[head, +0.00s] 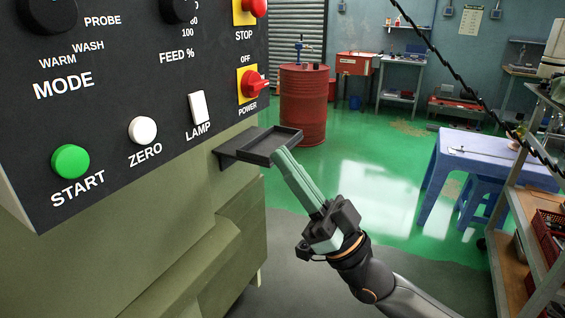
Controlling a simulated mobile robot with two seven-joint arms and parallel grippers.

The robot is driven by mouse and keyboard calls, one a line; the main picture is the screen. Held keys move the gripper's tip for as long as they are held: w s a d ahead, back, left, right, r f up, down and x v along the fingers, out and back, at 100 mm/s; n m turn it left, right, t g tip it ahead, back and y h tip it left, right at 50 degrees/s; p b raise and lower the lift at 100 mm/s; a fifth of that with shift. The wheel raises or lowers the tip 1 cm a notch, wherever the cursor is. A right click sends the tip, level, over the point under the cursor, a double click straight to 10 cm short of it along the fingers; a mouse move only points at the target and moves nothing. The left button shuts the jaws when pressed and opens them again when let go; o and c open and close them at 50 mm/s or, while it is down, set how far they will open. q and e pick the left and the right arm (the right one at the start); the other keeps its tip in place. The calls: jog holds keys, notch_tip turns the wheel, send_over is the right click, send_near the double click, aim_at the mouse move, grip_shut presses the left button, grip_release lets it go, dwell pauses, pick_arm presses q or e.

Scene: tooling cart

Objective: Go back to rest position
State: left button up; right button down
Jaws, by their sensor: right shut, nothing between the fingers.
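My right gripper (282,158) is in the middle of the head view, its arm coming in from the lower right. Its pale green fingers are shut with nothing between them. They point up and left, and their tips overlap the near right edge of a small dark tray (243,146) in the picture; I cannot tell whether they touch it. My left gripper is not in view.
A black control panel (110,115) with a green START button (70,161), white lamp switch (198,107) and red power knob (254,84) fills the left. A shelf cart (515,215) stands at right. A red drum (303,105) and blue table (480,155) stand behind on open green floor.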

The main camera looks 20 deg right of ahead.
notch_tip(320, 180, down, 26)
jog(key=w+a+m+g+h+p, duration=0.25)
jog(key=m+g+h, duration=0.25)
jog(key=h, duration=0.6)
jog(key=s+f+g+h+p, duration=0.1)
jog(key=s+f+g, duration=0.3)
jog(key=s+f, duration=0.4)
jog(key=s+f+g+h+p, duration=0.1)
jog(key=s+f+g+h, duration=0.2)
jog(key=s+f, duration=0.5)
notch_tip(320, 180, down, 7)
jog(key=shift+d+r+m+g, duration=0.2)
jog(key=shift+d+m+g, duration=0.1)
jog(key=shift+d+g, duration=0.1)
